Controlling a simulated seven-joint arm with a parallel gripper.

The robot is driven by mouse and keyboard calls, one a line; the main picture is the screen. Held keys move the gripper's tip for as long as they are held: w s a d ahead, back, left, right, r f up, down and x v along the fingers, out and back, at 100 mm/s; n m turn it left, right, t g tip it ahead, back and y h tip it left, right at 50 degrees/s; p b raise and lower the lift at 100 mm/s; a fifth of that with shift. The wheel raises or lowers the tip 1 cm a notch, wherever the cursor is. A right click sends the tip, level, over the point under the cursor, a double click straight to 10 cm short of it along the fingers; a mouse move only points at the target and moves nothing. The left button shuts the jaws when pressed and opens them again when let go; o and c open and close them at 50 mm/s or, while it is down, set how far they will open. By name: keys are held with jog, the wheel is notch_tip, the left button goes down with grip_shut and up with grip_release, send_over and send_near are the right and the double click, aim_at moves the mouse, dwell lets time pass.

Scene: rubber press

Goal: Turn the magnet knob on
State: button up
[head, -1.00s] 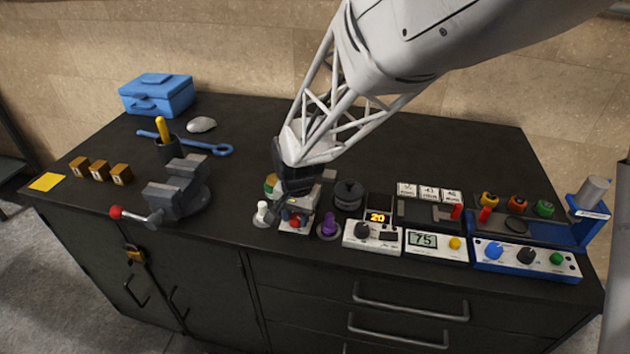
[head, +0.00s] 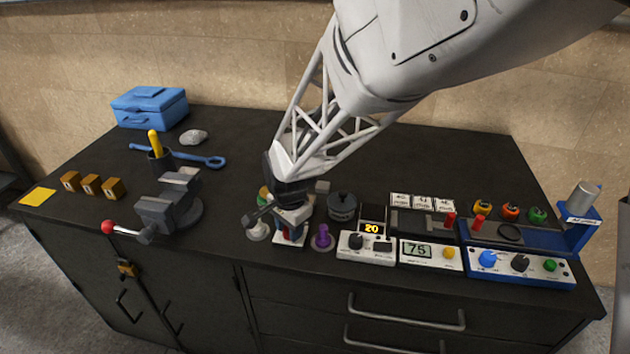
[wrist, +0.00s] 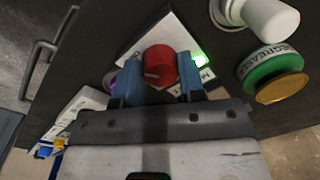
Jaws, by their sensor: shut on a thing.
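A round red knob (wrist: 160,64) sits on a white plate (wrist: 150,32) in the wrist view. My gripper (wrist: 159,72) is shut on this knob, with one blue finger on each side. A green light (wrist: 200,60) glows on the plate beside the right finger. Dark lettering near that finger is partly covered and cannot be read in full. In the head view, my gripper (head: 291,231) points down at the plate (head: 287,240) near the bench's front edge. The knob is mostly hidden there by the fingers.
A white-capped item (head: 257,231) stands close left of my gripper, a purple knob (head: 322,238) close right. A green grease container (wrist: 272,68) is also near. A dark round pot (head: 342,206) and control boxes (head: 366,250) lie further right. A vise (head: 170,207) stands left.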

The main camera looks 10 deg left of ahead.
jog(key=o, duration=0.9)
jog(key=shift+r, duration=0.1)
jog(key=shift+s+d+r, duration=0.1)
jog(key=shift+r, duration=1.8)
jog(key=shift+d+r, duration=0.1)
jog(key=shift+r, duration=1.8)
